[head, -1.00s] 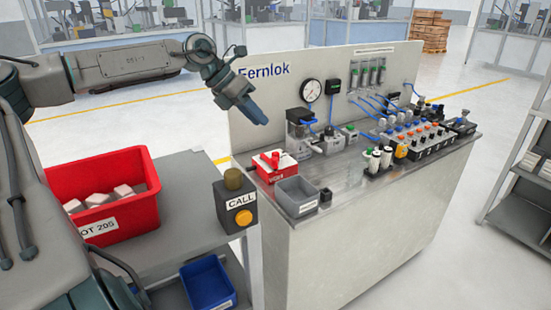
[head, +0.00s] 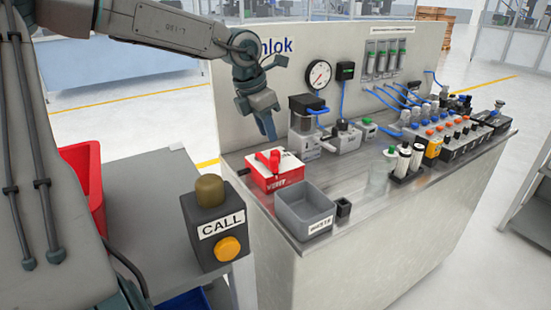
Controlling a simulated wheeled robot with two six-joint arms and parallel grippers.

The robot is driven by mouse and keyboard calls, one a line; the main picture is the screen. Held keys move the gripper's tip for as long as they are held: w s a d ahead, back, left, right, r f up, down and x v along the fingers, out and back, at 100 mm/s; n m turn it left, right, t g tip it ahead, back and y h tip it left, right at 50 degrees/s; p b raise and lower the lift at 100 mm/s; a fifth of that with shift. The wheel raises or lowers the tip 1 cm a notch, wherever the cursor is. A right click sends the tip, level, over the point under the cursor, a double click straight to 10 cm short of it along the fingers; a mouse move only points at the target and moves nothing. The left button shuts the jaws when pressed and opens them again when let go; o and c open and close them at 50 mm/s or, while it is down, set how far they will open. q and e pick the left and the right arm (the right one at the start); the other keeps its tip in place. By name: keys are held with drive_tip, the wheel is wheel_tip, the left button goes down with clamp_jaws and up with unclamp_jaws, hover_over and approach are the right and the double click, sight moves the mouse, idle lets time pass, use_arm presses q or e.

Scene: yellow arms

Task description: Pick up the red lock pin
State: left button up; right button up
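A red part (head: 273,158), which looks like the red lock pin, sits on top of a red block with a white top plate (head: 277,176). The block stands at the near left end of the metal bench top. The part is small, so its exact shape is hard to tell. My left gripper (head: 268,130) points down in the air, a little above and behind the red part in the picture, and apart from it. Its fingers are seen nearly edge-on, so the gap between them does not show. I see nothing held in it. My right gripper is out of view.
A grey bin (head: 303,205) stands right of the red block, with a small black holder (head: 343,208) beside it. Regulators (head: 305,125) and a gauge panel (head: 360,75) stand behind. A call-button box (head: 213,225) is at the front left, by a red crate (head: 88,180).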

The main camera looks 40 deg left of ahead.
sight(275, 151)
use_arm(q)
drive_tip(key=shift+x, duration=0.8)
drive_tip(key=x, duration=0.5)
drive_tip(key=shift+w, duration=0.1)
drive_tip(key=shift+r, duration=0.1)
clamp_jaws()
